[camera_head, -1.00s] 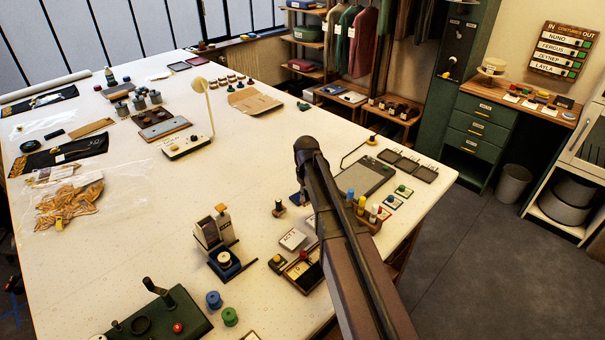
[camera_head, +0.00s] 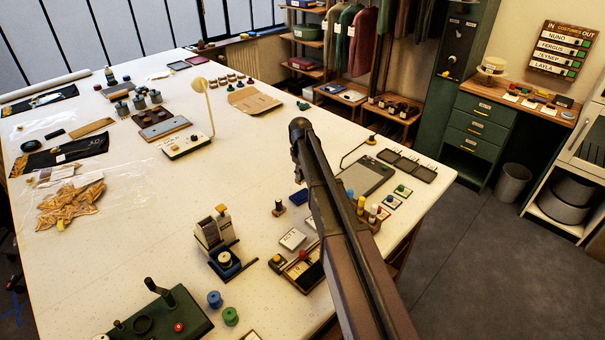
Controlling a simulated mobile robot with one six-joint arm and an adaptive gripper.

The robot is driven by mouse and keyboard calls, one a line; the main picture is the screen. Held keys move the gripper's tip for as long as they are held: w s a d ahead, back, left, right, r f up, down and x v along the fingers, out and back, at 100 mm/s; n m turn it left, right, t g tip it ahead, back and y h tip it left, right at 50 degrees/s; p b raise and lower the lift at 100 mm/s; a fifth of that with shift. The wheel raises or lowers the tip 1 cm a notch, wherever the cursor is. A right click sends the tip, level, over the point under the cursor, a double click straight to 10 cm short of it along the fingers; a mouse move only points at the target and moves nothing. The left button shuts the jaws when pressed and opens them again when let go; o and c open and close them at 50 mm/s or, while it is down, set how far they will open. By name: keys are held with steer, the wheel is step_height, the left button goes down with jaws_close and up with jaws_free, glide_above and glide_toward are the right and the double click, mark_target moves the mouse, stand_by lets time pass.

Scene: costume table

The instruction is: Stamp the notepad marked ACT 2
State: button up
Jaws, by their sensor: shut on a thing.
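A white notepad (camera_head: 292,239) lies on the table left of my arm. It has dark lettering that looks like ACT, but its number is too small to read. Another pale pad (camera_head: 312,222) shows partly beside the arm.
A wooden tray (camera_head: 286,275) with small knobbed pieces lies in front of the notepad. A label machine (camera_head: 217,236) stands to its left. Coloured upright pieces (camera_head: 373,212) stand right of my arm. A lamp (camera_head: 201,115) stands farther back. The table's middle (camera_head: 150,215) is clear.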

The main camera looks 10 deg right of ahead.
mark_target(302, 196)
steer(key=shift+f, duration=0.2)
steer(key=shift+f+b, duration=2.8)
steer(key=shift+b, duration=0.2)
steer(key=shift+s+f+b, duration=0.1)
steer(key=shift+f+b, duration=0.45)
stand_by(0.8)
steer(key=shift+r, duration=0.15)
steer(key=shift+r+p, duration=3.4)
steer(key=shift+p, duration=0.15)
steer(key=shift+f, duration=0.1)
steer(key=shift+f+b, duration=0.55)
steer(key=shift+b, duration=0.05)
